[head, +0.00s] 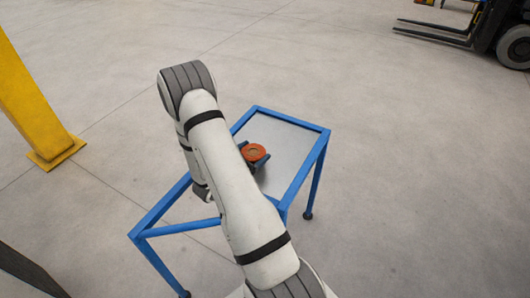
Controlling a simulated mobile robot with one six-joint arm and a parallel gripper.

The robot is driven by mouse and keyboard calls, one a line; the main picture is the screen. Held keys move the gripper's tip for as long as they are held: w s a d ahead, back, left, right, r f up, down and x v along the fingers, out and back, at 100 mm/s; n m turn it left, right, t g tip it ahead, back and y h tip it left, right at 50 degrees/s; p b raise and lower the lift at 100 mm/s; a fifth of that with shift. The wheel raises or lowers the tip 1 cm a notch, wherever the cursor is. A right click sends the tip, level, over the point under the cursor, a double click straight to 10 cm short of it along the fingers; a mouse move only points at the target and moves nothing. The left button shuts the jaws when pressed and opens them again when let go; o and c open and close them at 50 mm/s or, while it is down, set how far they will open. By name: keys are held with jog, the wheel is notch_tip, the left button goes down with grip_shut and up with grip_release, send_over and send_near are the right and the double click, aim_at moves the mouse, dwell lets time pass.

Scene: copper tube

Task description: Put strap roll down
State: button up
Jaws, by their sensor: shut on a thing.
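The strap roll (254,152) is a small orange-red ring with a brownish centre, seen from above. It is over the grey top of a blue-framed table (291,146). My gripper (257,161) is dark and shut on the roll, with its dark parts showing at the roll's edges. My white arm covers the left part of the tabletop and most of the gripper. I cannot tell whether the roll touches the tabletop or hangs just above it.
The tabletop right of the roll is bare. A yellow post (30,90) stands at the left. A forklift (490,30) with dark forks is at the far upper right. The concrete floor around the table is open. A dark beam (28,272) shows at the lower left.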

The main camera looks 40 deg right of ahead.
aim_at(253, 159)
jog(key=shift+f, duration=1.35)
jog(key=shift+f, duration=0.2)
jog(key=o, duration=1.1)
